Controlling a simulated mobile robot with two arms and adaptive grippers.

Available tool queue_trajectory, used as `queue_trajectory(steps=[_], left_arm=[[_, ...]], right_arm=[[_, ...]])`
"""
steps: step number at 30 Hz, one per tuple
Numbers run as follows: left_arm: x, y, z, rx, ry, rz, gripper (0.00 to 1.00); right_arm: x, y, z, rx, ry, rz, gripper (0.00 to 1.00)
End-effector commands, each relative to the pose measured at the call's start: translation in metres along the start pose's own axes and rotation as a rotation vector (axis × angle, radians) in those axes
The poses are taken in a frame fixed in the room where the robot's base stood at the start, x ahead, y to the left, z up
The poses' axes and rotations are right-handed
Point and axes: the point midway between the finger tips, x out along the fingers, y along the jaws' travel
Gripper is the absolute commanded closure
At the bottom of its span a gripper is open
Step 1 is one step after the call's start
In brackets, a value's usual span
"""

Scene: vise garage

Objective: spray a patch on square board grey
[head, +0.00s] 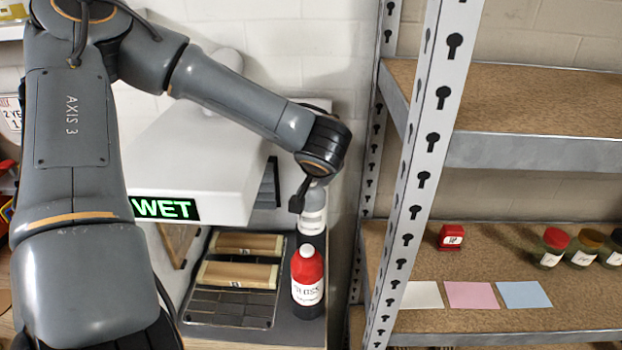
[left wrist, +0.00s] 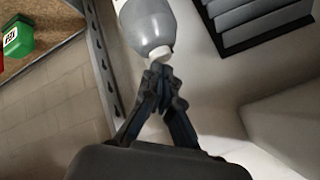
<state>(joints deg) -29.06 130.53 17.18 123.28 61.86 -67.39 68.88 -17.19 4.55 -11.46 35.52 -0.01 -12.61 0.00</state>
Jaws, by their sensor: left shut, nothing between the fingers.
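My left arm reaches in from the left in the head view, and its wrist hangs over a grey bottle with a white label (head: 313,222). My left gripper (head: 298,196) is small and partly hidden there. In the left wrist view my left gripper (left wrist: 163,76) is shut and empty, its fingertips close to the white cap of the grey bottle (left wrist: 147,25). I cannot tell whether they touch. My right gripper is not in view. I cannot make out a square board for certain.
A red bottle (head: 307,283) stands in front of the grey one. A white machine with a lit "WET" sign (head: 163,208) overhangs a tray (head: 230,311) with two tan pieces. The shelf (head: 560,318) at right holds a red block, several jars, and white, pink and blue cards.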

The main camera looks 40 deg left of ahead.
Motion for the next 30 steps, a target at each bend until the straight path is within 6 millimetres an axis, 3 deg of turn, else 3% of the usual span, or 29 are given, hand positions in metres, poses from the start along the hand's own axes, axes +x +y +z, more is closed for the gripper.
queue_trajectory(steps=[30], left_arm=[[-0.0071, -0.0055, -0.0052, 0.000, 0.000, 0.000, 1.00]], right_arm=[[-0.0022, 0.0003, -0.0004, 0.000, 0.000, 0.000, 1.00]])
